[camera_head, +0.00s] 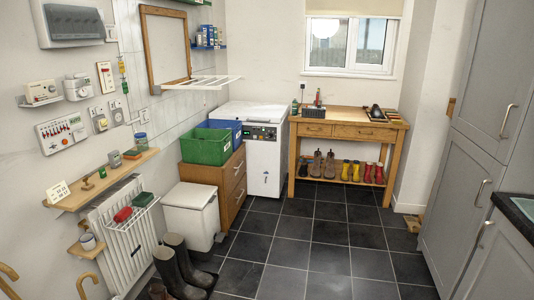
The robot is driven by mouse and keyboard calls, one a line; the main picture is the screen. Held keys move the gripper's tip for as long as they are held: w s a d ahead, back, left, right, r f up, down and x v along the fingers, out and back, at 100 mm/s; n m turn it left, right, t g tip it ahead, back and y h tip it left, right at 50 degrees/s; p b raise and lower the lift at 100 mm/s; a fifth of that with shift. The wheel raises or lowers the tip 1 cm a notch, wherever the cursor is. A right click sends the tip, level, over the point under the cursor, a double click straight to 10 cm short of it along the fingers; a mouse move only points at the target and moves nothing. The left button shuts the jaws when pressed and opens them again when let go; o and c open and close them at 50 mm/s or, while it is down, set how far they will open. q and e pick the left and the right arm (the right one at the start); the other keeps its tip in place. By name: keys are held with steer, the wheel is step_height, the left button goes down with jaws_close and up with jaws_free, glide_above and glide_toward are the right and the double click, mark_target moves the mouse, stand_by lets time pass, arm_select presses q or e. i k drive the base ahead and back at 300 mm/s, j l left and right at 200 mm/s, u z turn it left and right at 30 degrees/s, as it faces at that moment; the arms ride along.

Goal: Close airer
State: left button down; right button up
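The airer appears to be the wall-mounted wooden frame (145,50) on the left wall, with a white slatted rack (210,82) folded out from its lower edge. The rack sticks out roughly level into the room, above the green crate. The frame's middle is empty and shows bare wall. Neither of my grippers is in view.
Below the airer are a green crate (206,147) and a blue crate (228,127) on a wooden drawer unit (225,180). A white appliance (266,155) stands beside them. A white bin (191,213) and dark boots (178,265) stand nearer. The tiled floor (310,255) is clear in the middle.

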mark_target(191, 87)
steer(key=i, duration=1.95)
steer(key=i+l, duration=0.1)
steer(key=i, duration=1.8)
steer(key=j+u, duration=0.05)
steer(key=j, duration=0.05)
